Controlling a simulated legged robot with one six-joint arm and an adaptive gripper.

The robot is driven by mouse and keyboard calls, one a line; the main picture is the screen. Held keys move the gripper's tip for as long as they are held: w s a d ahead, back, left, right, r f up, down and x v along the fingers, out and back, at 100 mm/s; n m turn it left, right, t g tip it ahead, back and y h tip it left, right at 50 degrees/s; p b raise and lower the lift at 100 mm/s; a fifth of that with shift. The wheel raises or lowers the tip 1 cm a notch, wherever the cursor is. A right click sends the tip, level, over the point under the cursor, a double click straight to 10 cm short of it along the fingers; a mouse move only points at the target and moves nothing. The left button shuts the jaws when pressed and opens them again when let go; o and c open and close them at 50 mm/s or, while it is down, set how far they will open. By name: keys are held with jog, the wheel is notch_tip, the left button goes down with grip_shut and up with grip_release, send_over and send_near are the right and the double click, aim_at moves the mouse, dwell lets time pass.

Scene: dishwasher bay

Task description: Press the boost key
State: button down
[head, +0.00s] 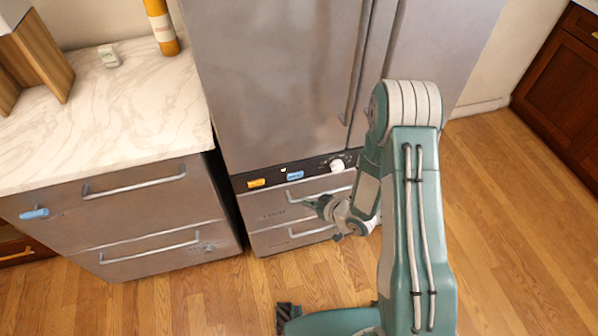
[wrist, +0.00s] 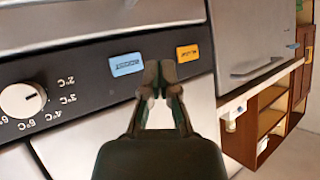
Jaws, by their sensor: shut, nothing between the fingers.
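The dark control strip (head: 270,178) under the big steel door carries an orange key (head: 256,183) and a blue key (head: 295,175). In the wrist view, which looks upside down, the blue key (wrist: 126,64) is left of the orange key (wrist: 187,53). Both keys bear small lettering that I cannot read, so I cannot tell which is boost. My gripper (head: 310,203) is shut and empty, below and right of the blue key in the head view. In the wrist view its fingertips (wrist: 158,67) overlap the gap between the keys; contact cannot be told.
A white dial (head: 337,165) with temperature marks sits on the same strip. Drawers with bar handles (head: 318,194) lie below it, close to my gripper. The wooden floor at right is clear.

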aim_at(291, 179)
jog(key=shift+s+a+f+y, duration=0.15)
jog(key=shift+s+f+y, duration=0.25)
jog(key=shift+f, duration=0.15)
jog(key=shift+w, duration=0.1)
jog(key=shift+w+a, duration=0.4)
jog(key=shift+w, duration=1)
jog(key=shift+w+a, duration=0.4)
jog(key=shift+w, duration=1)
jog(key=shift+w+a, duration=0.4)
jog(key=shift+w, duration=1)
jog(key=shift+w+a+r, duration=0.1)
jog(key=shift+w, duration=0.3)
jog(key=shift+w+a, duration=0.1)
jog(key=shift+w, duration=0.25)
jog(key=shift+s, duration=0.15)
jog(key=shift+s+d, duration=0.25)
jog(key=shift+s, duration=0.35)
